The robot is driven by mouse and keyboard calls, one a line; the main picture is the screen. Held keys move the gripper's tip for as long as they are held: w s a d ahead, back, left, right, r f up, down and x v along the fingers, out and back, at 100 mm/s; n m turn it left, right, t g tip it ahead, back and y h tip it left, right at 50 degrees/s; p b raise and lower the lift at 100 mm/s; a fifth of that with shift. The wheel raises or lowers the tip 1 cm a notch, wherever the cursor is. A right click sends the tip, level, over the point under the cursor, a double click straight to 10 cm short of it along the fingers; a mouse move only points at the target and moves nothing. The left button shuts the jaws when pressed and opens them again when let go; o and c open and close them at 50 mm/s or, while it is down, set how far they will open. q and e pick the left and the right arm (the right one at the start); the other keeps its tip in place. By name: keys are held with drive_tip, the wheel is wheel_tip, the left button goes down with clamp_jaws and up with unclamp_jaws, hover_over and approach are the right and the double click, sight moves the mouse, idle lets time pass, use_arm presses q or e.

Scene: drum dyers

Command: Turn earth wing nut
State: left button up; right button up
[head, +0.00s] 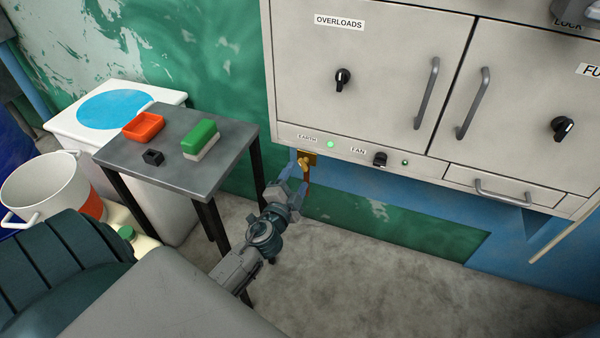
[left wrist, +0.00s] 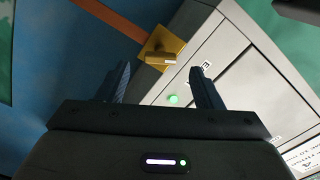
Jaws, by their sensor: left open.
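The brass earth wing nut (head: 304,163) sits on a small brass plate under the cabinet's lower edge, below the EARTH label and a lit green lamp (head: 330,144). In the left wrist view the wing nut (left wrist: 161,58) shows on its square brass plate, ahead of the fingers. My left gripper (head: 292,187) is open, just below the wing nut in the head view. In the left wrist view its fingers (left wrist: 158,85) are apart with nothing between them, and the nut lies beyond their tips. My right gripper is not in view.
A grey cabinet (head: 370,100) with handles and knobs fills the upper right. A FAN switch (head: 380,159) is right of the nut.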

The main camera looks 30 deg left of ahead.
use_arm(q)
drive_tip(key=b+v, duration=0.1)
drive_tip(key=v, duration=0.5)
drive_tip(key=shift+s, duration=0.2)
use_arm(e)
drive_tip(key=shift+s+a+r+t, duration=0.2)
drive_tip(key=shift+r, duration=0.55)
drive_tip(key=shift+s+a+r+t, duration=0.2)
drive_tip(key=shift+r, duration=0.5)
use_arm(q)
drive_tip(key=shift+d, duration=0.1)
